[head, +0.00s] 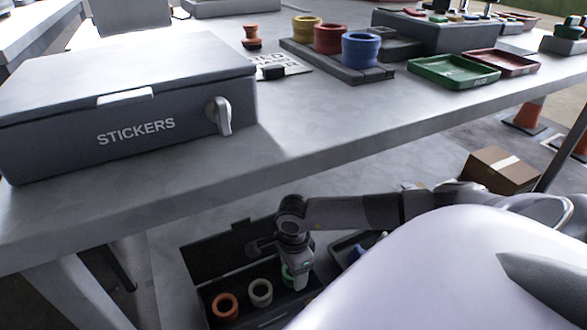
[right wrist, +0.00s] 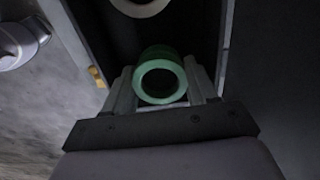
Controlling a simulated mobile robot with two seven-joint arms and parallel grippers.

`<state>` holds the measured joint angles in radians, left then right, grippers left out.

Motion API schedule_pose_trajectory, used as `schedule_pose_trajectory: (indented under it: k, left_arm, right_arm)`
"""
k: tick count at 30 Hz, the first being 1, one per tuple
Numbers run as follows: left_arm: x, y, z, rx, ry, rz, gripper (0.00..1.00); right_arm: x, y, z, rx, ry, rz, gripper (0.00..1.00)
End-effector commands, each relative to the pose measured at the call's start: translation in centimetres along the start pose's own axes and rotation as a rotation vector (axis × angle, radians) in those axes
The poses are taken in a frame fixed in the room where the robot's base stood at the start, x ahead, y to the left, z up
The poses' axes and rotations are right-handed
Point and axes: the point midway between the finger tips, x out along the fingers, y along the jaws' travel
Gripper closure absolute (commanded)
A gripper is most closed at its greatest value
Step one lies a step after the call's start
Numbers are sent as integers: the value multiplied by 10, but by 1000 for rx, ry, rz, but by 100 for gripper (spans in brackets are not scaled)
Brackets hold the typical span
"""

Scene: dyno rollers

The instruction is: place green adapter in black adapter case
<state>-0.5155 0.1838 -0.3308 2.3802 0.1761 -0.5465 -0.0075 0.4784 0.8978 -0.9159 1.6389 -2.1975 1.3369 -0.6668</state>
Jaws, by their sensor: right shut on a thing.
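The black adapter case (head: 208,302) stands open below the table edge, its lid (head: 215,252) raised at the back. Its wall also shows in the right wrist view (right wrist: 71,32). An orange adapter (head: 225,306) and a cream adapter (head: 260,292) sit in it. My right gripper (head: 294,276) points down over the case's right end. In the right wrist view my right gripper (right wrist: 161,85) is shut on the green adapter (right wrist: 160,82), one finger on each side. The green adapter is upright between the case walls; I cannot tell whether it touches the bottom. My left gripper is not in view.
The grey table (head: 330,120) overhangs behind the case. On it are a STICKERS box (head: 130,110), a rack with yellow, red and blue rings (head: 330,38), and green and red trays (head: 454,72). A cardboard box (head: 500,170) is at the right.

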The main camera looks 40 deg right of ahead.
Motion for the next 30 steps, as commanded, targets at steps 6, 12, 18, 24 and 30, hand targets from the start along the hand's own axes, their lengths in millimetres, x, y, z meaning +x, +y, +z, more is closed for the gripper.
schedule_pose_trajectory:
  k: [6,12,18,24,30]
  left_arm:
    - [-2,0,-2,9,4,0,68]
    - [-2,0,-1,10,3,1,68]
    - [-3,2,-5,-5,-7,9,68]
    - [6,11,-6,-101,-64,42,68]
    - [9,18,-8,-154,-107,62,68]
  right_arm:
    - [0,0,0,0,0,0,17]
    - [0,0,0,0,0,0,17]
    - [-8,0,0,0,-1,-1,17]
    - [-47,0,0,-1,-1,-3,17]
    - [-93,0,0,-1,0,-3,17]
